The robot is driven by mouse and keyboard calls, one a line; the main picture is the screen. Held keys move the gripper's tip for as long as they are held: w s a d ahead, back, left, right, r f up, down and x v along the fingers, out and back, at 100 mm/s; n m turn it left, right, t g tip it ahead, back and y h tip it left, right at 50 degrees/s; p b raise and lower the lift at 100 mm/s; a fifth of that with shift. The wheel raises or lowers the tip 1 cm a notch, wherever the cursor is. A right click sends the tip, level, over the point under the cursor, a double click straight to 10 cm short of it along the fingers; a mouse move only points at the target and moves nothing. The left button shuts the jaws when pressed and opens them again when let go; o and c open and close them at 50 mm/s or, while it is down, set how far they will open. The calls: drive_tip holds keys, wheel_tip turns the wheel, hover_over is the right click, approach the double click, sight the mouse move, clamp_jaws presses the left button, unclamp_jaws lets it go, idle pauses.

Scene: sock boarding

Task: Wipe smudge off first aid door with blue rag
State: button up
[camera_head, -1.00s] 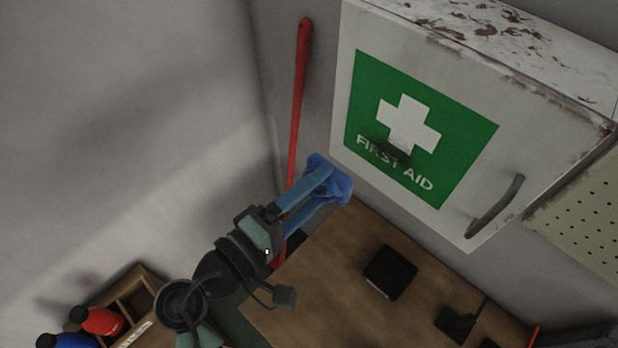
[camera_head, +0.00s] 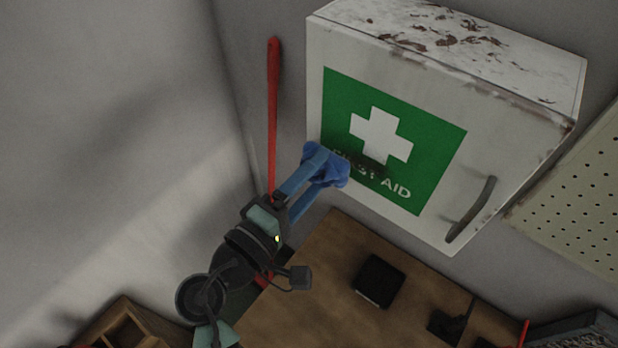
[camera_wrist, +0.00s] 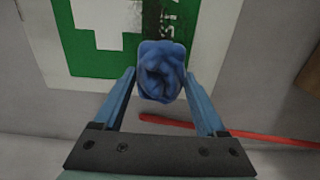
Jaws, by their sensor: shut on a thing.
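A white first aid cabinet hangs on the wall, and its door (camera_head: 440,205) carries a green sign with a white cross. A dark smudge (camera_head: 371,165) lies on the sign, below the cross and over the lettering; part of it shows in the wrist view (camera_wrist: 152,20). My gripper (camera_head: 322,166) is shut on a crumpled blue rag (camera_head: 334,173), which also shows between the fingers in the wrist view (camera_wrist: 160,72). The rag is in front of the door's lower left, just left of the smudge, and covers some lettering. I cannot tell whether it touches the door.
A dark curved handle (camera_head: 471,209) sticks out at the door's lower right. A red pole (camera_head: 272,110) leans on the wall left of the cabinet. Below are a wooden surface (camera_head: 310,295) with a black box (camera_head: 379,280) and a pegboard (camera_head: 580,185) at right.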

sight(340, 185)
drive_tip(key=shift+x, duration=0.95)
idle(0.6)
drive_tip(key=shift+d, duration=0.1)
drive_tip(key=shift+s+d, duration=1.2)
drive_tip(key=shift+d, duration=0.2)
drive_tip(key=shift+s+d+p, duration=0.2)
drive_tip(key=shift+s+d, duration=0.5)
drive_tip(key=shift+d, duration=0.35)
drive_tip(key=shift+s+d+p, duration=0.2)
drive_tip(key=shift+s+d, duration=0.5)
drive_tip(key=shift+d, duration=0.35)
drive_tip(key=shift+s+d+p, duration=0.2)
drive_tip(key=shift+s+d, duration=0.45)
drive_tip(key=shift+d, duration=0.4)
drive_tip(key=shift+s, duration=0.15)
